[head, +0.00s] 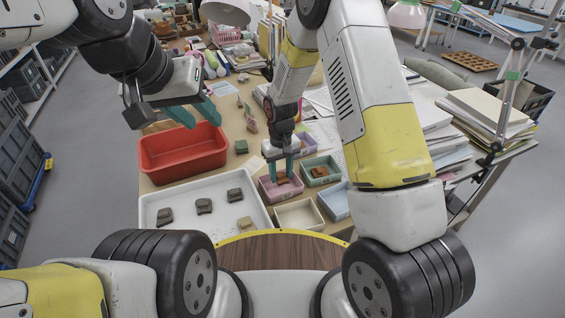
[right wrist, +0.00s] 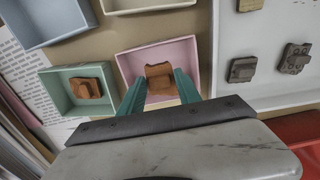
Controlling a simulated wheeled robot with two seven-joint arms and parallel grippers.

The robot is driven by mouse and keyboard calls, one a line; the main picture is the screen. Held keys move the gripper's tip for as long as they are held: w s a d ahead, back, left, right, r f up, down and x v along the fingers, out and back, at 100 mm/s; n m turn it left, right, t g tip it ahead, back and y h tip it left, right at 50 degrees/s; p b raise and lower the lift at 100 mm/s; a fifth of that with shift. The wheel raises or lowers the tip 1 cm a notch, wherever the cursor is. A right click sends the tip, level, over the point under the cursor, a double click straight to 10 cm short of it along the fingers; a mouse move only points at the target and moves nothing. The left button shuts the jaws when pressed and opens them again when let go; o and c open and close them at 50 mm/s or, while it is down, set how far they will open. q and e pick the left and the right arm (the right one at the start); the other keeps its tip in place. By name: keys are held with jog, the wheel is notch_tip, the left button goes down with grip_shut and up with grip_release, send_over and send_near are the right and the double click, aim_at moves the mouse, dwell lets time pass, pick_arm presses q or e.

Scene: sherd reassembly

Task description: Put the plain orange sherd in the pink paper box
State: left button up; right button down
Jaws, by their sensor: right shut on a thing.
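The plain orange sherd (right wrist: 159,76) is between the fingertips of my right gripper (right wrist: 160,88) in the right wrist view. My right gripper is shut on it, inside the outline of the pink paper box (right wrist: 187,52). Whether the sherd touches the box floor I cannot tell. In the head view my right gripper (head: 281,174) points down into the pink box (head: 268,195), and its fingers partly hide the sherd. My left gripper (head: 196,113) is open and empty above the red tub.
A green box (head: 333,180) holding another orange-brown sherd (head: 320,171), a cream box (head: 300,216) and a blue box (head: 335,204) adjoin the pink box. A white tray (head: 180,190) with several sherds lies left. The red tub (head: 182,155) stands behind it. Papers cover the right side.

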aim_at(281, 178)
jog(key=shift+f, duration=2.1)
jog(key=c, duration=0.8)
grip_release()
jog(key=shift+f, duration=0.1)
jog(key=shift+c, duration=0.2)
